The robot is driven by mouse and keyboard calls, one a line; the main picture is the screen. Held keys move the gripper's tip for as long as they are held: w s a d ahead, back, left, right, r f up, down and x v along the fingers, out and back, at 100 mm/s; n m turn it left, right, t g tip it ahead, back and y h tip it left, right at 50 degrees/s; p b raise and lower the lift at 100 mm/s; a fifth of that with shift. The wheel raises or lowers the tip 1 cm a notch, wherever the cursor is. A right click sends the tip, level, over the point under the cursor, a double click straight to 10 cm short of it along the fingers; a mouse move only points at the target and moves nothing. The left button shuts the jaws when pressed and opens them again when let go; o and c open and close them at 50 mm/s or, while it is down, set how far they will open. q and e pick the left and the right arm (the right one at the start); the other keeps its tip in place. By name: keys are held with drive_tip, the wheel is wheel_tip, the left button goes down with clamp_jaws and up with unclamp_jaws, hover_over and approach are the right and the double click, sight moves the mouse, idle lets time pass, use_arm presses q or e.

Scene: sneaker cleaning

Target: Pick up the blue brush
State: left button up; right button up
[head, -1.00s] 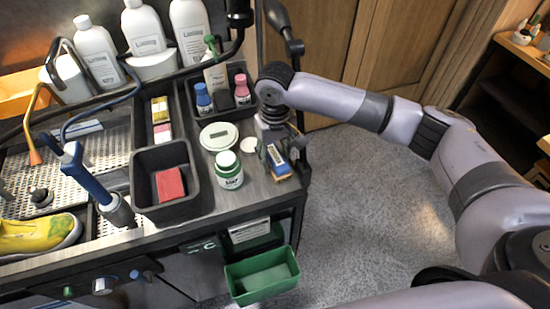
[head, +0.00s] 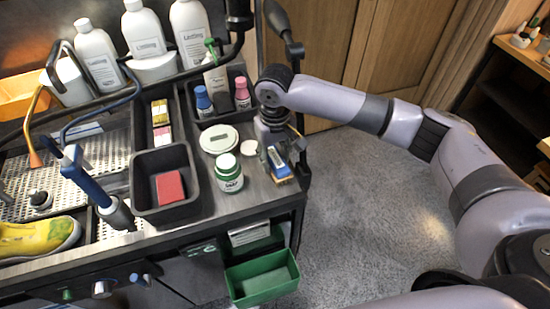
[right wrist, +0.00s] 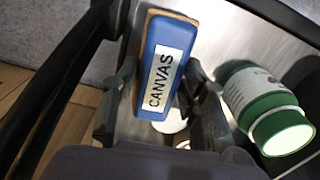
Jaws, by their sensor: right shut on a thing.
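The blue brush (head: 278,164), a blue block with a white label and a tan bristle edge, is at the right front corner of the bench. My right gripper (head: 282,152) is over it, shut on its sides. In the right wrist view the blue brush (right wrist: 171,40) lies between the two fingers of the right gripper (right wrist: 158,88), and its label reads CANVAS. I cannot tell whether the brush still touches the bench. My left gripper is not in view.
A green-capped white jar (head: 229,174) stands just left of the brush, with a round white-lidded tin (head: 218,138) behind it. A black bin (head: 140,204) holds a red block (head: 170,187). A green tray (head: 262,280) juts out below the bench front.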

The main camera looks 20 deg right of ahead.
sight(275, 157)
wheel_tip(275, 157, up, 20)
drive_tip(key=b, duration=0.1)
idle(0.5)
